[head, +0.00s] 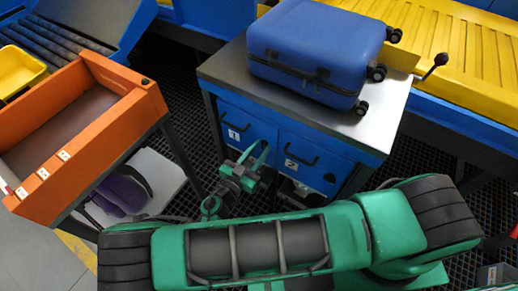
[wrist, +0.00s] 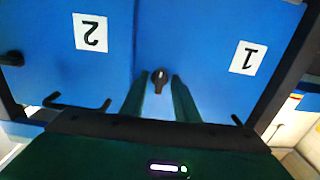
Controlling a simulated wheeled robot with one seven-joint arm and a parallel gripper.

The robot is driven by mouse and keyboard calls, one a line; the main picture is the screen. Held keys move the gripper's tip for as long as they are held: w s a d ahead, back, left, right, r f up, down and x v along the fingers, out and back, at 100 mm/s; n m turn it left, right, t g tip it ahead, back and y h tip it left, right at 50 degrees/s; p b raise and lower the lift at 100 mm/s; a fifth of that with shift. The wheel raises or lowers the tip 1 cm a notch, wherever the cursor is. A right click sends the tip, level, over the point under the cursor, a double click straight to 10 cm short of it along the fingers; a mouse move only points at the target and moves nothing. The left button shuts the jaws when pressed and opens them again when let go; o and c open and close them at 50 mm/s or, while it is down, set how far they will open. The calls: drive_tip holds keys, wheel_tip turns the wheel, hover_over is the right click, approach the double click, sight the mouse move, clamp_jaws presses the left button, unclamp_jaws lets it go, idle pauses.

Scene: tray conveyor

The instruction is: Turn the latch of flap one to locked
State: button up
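Flap one (head: 235,128) is a blue panel with a white "1" label and a dark handle, on the front of the grey-topped cabinet. In the wrist view flap one (wrist: 215,65) shows upside down, right of the seam. Its latch (wrist: 159,82) is a small dark knob with a light mark, its long side near vertical in that picture. My gripper (head: 256,154) is in front of the cabinet. In the wrist view its green fingers (wrist: 159,88) are apart, with the latch showing between their tips. Contact cannot be told. The head view hides the latch.
Flap two (head: 305,162) is beside flap one, with its own handle (wrist: 75,104). A blue suitcase (head: 315,45) lies on the cabinet top (head: 385,105). An orange tray (head: 85,150) stands at left, and a yellow conveyor (head: 460,45) runs behind at right.

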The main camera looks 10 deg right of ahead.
drive_tip(key=shift+c, duration=0.7)
clamp_jaws()
drive_tip(key=shift+n, duration=0.3)
drive_tip(key=n, duration=0.3)
drive_tip(key=shift+n, duration=0.3)
drive_tip(key=n, duration=0.9)
drive_tip(key=shift+a, duration=0.15)
drive_tip(key=c, duration=0.6)
unclamp_jaws()
drive_tip(key=shift+n, duration=2.4)
drive_tip(key=shift+f, duration=0.1)
clamp_jaws()
